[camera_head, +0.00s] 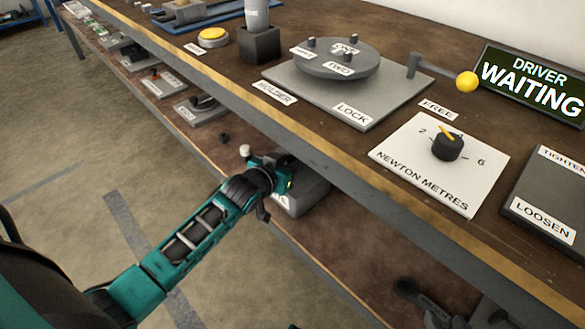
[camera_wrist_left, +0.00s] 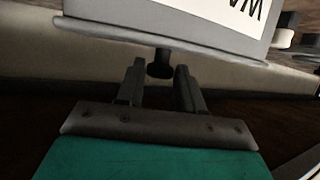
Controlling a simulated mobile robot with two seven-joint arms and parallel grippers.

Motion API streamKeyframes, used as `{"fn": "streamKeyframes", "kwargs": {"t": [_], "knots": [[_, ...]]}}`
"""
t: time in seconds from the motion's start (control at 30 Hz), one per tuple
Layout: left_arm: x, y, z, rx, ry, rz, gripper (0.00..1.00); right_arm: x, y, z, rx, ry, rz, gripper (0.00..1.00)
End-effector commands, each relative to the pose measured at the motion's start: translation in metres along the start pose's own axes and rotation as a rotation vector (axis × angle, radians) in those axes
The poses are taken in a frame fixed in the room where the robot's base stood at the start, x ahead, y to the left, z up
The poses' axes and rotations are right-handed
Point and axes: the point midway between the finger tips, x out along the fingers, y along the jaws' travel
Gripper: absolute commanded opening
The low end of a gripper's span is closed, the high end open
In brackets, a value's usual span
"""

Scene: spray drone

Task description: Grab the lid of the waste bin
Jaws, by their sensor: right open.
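The grey waste bin (camera_head: 308,197) stands on the lower shelf, partly hidden by my left gripper and the bench top's edge. In the left wrist view the bin appears upside down, with part of a white label (camera_wrist_left: 215,12) showing. Its grey lid (camera_wrist_left: 110,33) has a small dark knob (camera_wrist_left: 160,65). My left gripper (camera_head: 275,180) is at the bin's top. In the left wrist view its two fingers (camera_wrist_left: 158,82) are apart, one on each side of the knob, with narrow gaps seeming to show. Contact is not clear. My right gripper is not in view.
The bench top's front edge (camera_head: 330,165) overhangs the lower shelf (camera_head: 310,245) close to my left gripper. Above are a round holder plate (camera_head: 337,62), a torque dial (camera_head: 447,146) and a "DRIVER WAITING" sign (camera_head: 530,85). The floor (camera_head: 60,130) at left looks open.

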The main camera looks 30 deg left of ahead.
Motion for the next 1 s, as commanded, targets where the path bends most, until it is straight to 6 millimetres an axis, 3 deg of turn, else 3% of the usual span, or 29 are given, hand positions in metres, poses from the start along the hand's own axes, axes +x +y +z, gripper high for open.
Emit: {"fn": "streamKeyframes", "kwargs": {"t": [0.37, 0.67, 0.97, 1.0], "knots": [[0.000, 0.000, 0.000, 0.000, 0.000, 0.000, 0.00, 0.000, 0.001, 0.000, 0.000, 0.001, 0.002, 0.43], [-0.001, 0.000, -0.003, 0.000, 0.001, 0.000, 0.00, -0.001, 0.001, -0.001, 0.000, 0.000, 0.003, 0.43], [-0.015, 0.000, -0.039, 0.001, 0.004, -0.001, 0.00, -0.011, 0.004, -0.015, 0.000, 0.006, 0.014, 0.43], [-0.021, 0.000, -0.033, 0.000, -0.003, 0.000, 0.00, -0.010, 0.005, -0.013, -0.001, 0.007, 0.017, 0.43]]}}
